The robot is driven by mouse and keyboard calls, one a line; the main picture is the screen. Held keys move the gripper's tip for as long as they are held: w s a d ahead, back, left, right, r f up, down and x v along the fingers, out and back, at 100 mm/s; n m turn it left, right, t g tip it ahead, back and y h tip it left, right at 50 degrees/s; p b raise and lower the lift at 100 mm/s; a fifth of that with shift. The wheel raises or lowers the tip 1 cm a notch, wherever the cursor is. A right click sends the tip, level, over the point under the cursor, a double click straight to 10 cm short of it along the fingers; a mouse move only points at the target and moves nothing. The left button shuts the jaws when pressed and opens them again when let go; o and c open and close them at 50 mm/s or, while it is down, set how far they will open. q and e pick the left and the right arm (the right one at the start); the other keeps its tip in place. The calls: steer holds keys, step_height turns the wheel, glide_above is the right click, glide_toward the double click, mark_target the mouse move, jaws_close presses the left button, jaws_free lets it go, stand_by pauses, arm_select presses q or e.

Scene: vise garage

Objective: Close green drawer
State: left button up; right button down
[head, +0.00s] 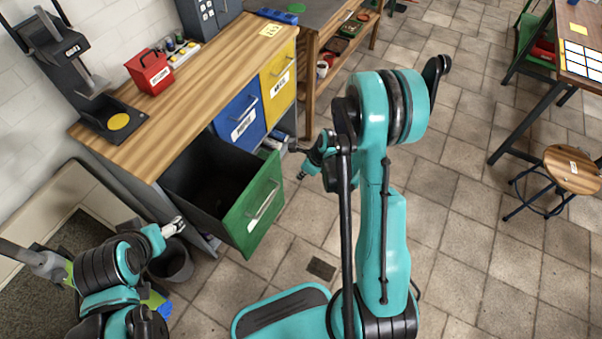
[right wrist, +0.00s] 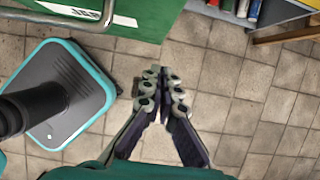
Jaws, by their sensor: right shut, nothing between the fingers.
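The green drawer (head: 262,206) is pulled well out of the wooden-topped workbench, and its dark inside looks empty. A metal handle (head: 263,201) and a white label are on its front. The drawer front also shows at the upper left of the right wrist view (right wrist: 150,14). My right gripper (head: 280,145) is beyond the drawer's far side in the head view, apart from the handle. In the right wrist view its fingers (right wrist: 162,92) are together and empty, over the floor. My left gripper (head: 173,227) is at the drawer's near side, above a dark bin; its jaw gap is unclear.
The blue drawer (head: 239,115) and yellow drawer (head: 279,83) are shut. A red box (head: 149,72) and a black stand (head: 105,115) are on the bench top. A dark bin (head: 173,262) stands on the floor near the bench. Tiled floor before the drawer is clear; a stool (head: 571,170) is far right.

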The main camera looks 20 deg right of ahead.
mark_target(281, 180)
arm_select(q)
step_height(281, 180, down, 3)
steer(key=shift+b, duration=1.25)
arm_select(e)
steer(key=w+a+f, duration=0.4)
steer(key=w+f, duration=0.1)
steer(key=shift+f, duration=0.3)
